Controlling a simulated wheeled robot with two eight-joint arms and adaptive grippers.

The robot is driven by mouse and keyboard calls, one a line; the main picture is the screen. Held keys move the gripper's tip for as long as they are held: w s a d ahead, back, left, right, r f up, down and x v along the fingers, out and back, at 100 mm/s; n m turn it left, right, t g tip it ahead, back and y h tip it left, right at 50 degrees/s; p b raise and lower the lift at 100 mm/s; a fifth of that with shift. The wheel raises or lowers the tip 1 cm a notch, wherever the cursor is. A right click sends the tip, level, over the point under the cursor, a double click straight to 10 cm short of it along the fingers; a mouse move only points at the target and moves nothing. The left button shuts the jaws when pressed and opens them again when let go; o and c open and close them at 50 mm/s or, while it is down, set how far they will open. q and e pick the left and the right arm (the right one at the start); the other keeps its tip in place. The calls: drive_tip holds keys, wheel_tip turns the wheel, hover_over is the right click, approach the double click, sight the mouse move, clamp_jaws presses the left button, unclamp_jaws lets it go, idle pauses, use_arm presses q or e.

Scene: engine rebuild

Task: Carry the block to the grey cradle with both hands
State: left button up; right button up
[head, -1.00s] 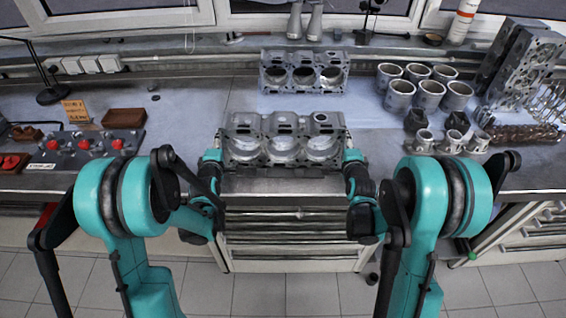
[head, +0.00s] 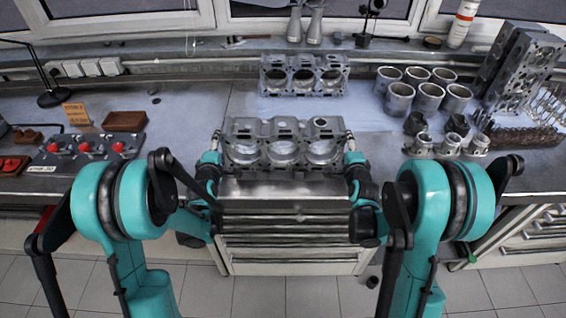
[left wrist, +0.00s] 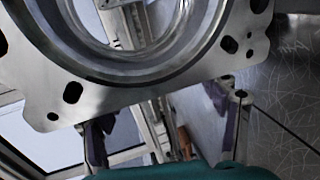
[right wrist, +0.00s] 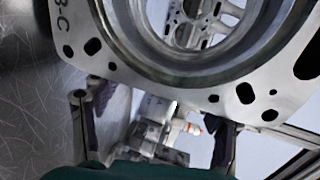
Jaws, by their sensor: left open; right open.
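A grey metal engine block (head: 283,152) with three large bores is at the front middle of the bench; I cannot tell whether it touches the bench top. My left gripper (head: 214,146) is at its left end and my right gripper (head: 351,145) at its right end. In the left wrist view the block's holed face (left wrist: 110,92) fills the top, above two spread fingers. The right wrist view shows the same, with the face (right wrist: 190,85) above spread fingers. Contact with the block is unclear. I cannot identify the grey cradle with certainty.
A similar three-bore casting (head: 303,76) lies behind the block. Several cylinder sleeves (head: 428,96) and pistons (head: 447,143) stand to the right. A grey fixture with red knobs (head: 86,148) is at left. Bare bench (head: 190,105) lies left of the casting.

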use_arm(q)
drive_tip(key=shift+s, duration=0.1)
use_arm(e)
drive_tip(key=shift+s, duration=0.1)
use_arm(q)
drive_tip(key=v, duration=1.2)
use_arm(e)
drive_tip(key=v, duration=1.2)
use_arm(q)
drive_tip(key=s+d+r+m+g, duration=0.1)
drive_tip(key=s+m+g, duration=0.3)
drive_tip(key=s+m, duration=0.5)
drive_tip(key=s+d+m+g, duration=0.2)
drive_tip(key=s+m+g, duration=0.2)
drive_tip(key=s+m, duration=0.5)
drive_tip(key=s, duration=0.4)
drive_tip(key=shift+r, duration=0.4)
use_arm(e)
drive_tip(key=s+a+r+n+g, duration=0.1)
drive_tip(key=s+n+g, duration=0.3)
drive_tip(key=s+n, duration=0.5)
drive_tip(key=s+a+n+g, duration=0.2)
drive_tip(key=s+n+g, duration=0.2)
drive_tip(key=s+n, duration=0.5)
drive_tip(key=s, duration=0.4)
drive_tip(key=shift+r, duration=0.4)
use_arm(q)
drive_tip(key=shift+d, duration=0.1)
use_arm(e)
drive_tip(key=shift+a, duration=0.1)
